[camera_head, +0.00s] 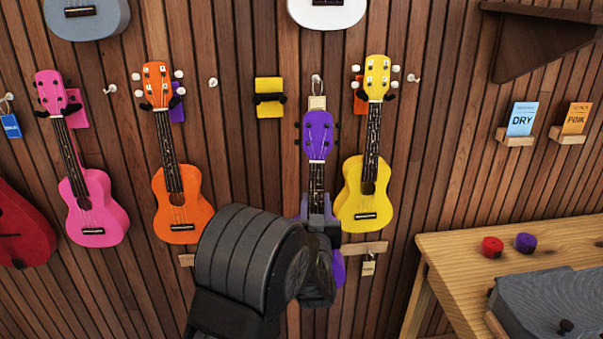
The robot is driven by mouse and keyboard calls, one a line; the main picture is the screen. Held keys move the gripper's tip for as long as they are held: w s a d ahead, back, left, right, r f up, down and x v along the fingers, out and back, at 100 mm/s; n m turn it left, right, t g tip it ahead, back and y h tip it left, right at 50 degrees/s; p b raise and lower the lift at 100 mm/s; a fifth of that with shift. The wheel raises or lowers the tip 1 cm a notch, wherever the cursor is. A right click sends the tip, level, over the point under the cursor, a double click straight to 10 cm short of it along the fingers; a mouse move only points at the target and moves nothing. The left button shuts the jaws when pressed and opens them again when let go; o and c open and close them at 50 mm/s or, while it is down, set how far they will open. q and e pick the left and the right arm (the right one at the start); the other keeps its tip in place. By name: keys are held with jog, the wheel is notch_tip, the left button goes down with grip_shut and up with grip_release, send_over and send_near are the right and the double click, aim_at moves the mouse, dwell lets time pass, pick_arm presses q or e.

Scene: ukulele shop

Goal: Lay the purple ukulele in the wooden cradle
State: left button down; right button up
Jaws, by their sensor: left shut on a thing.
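The purple ukulele (318,137) is upright, head up, in front of the slatted wall, between the orange and yellow ukuleles. My left gripper (319,213) is shut on it at about the lower neck or upper body. My gripper and wrist hide most of its body; a purple edge shows at the lower right. I cannot tell whether its head still touches the wall hanger. No wooden cradle can be made out for certain. My right gripper is not in view.
The yellow ukulele (364,203) hangs close on the right, the orange ukulele (184,209) on the left. A wooden bench (460,262) at the lower right bears a grey slab with dark knobs (548,296), a red roll (492,247) and a purple roll (525,242). A yellow hanger (269,85) is empty.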

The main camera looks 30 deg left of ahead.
pick_arm(q)
jog(key=s+d+f+m+t+h, duration=0.1)
jog(key=d+f+m+h, duration=0.2)
jog(key=d+f, duration=0.3)
jog(key=s+d+f+m+t+h, duration=0.1)
jog(key=s+d+f+m+h, duration=0.1)
jog(key=d+f+h, duration=0.4)
jog(key=shift+s+d+m+t+h, duration=0.3)
jog(key=shift+d+m, duration=0.1)
jog(key=shift+d, duration=1.95)
